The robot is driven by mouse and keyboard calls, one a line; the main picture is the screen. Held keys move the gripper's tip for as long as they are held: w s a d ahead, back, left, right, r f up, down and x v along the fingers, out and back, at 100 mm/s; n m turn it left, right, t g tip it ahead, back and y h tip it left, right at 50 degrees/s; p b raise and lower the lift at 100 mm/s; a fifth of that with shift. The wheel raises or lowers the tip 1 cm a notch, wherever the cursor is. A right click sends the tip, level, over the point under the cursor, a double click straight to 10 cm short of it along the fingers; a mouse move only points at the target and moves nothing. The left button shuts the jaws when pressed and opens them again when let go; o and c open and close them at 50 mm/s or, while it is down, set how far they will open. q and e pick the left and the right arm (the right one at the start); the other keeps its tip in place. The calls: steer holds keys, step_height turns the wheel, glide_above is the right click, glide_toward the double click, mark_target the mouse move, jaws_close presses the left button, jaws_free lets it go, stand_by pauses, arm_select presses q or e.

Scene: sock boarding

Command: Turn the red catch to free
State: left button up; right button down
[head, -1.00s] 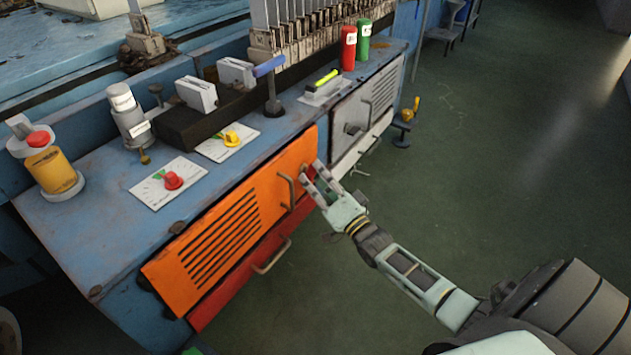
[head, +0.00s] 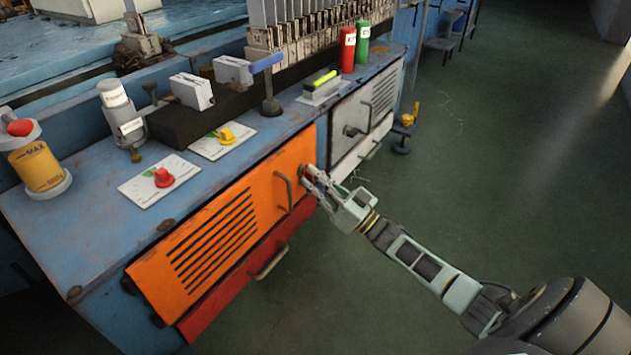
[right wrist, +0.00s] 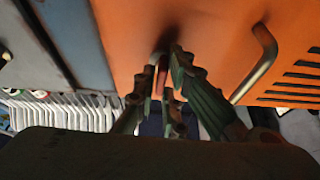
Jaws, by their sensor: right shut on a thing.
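The red catch (right wrist: 162,75) is a small reddish piece at the upper right corner of the orange door (head: 215,235). In the head view it is mostly hidden by my fingers. My right gripper (head: 308,175) reaches it from the right and is shut on it. In the right wrist view the fingers (right wrist: 160,88) stand on both sides of the catch, close to the orange panel. The exact angle of the catch cannot be told. My left gripper is not in view.
A bar handle (head: 283,195) stands out from the orange door beside my gripper. Below is a red drawer (head: 240,285) with its handle; a grey door (head: 350,130) is to the right. Red (head: 163,177) and yellow (head: 227,135) knobs sit on top.

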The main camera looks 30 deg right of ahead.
steer(key=shift+a+n+y, duration=0.25)
steer(key=shift+n+y, duration=0.15)
steer(key=shift+n, duration=0.3)
steer(key=c, duration=1.9)
jaws_free()
steer(key=shift+o, duration=0.2)
steer(key=v, duration=1.2)
steer(key=shift+s+d+r, duration=0.1)
steer(key=shift+d, duration=0.05)
